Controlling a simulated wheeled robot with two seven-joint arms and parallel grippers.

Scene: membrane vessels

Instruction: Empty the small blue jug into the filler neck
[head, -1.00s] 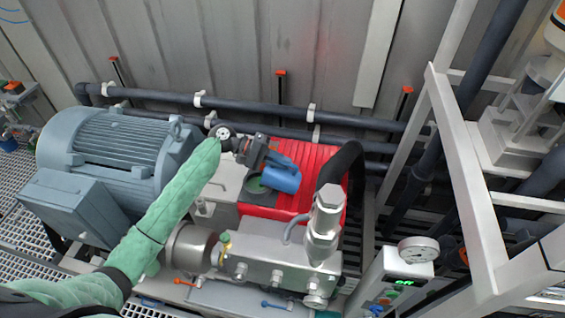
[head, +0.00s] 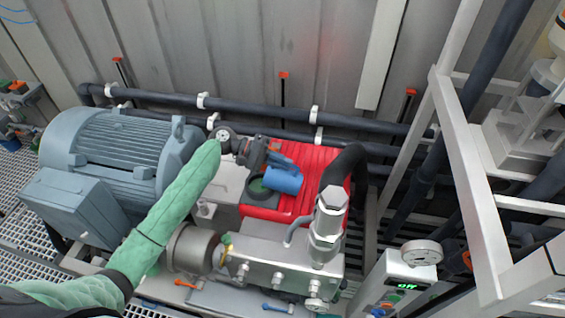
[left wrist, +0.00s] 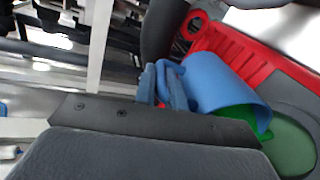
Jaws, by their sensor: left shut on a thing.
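The small blue jug (head: 284,181) is tipped well over on its side above the red pump cover. My left gripper (head: 274,162) is shut on its handle; its fingers (left wrist: 168,88) also show in the left wrist view. In that view the jug (left wrist: 222,82) has its mouth pointing down to the lower right, with green liquid at the lip. The filler neck (head: 258,194) is a dark round opening with green inside, just beside and below the jug's mouth. In the left wrist view, green liquid (left wrist: 292,148) fills the neck's opening. My right gripper is not in view.
A blue-grey motor (head: 125,150) stands left of the red cover (head: 308,160). A steel pump block (head: 285,262) with a thick black hose (head: 345,168) is in front. A white frame and a gauge (head: 421,253) stand at the right.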

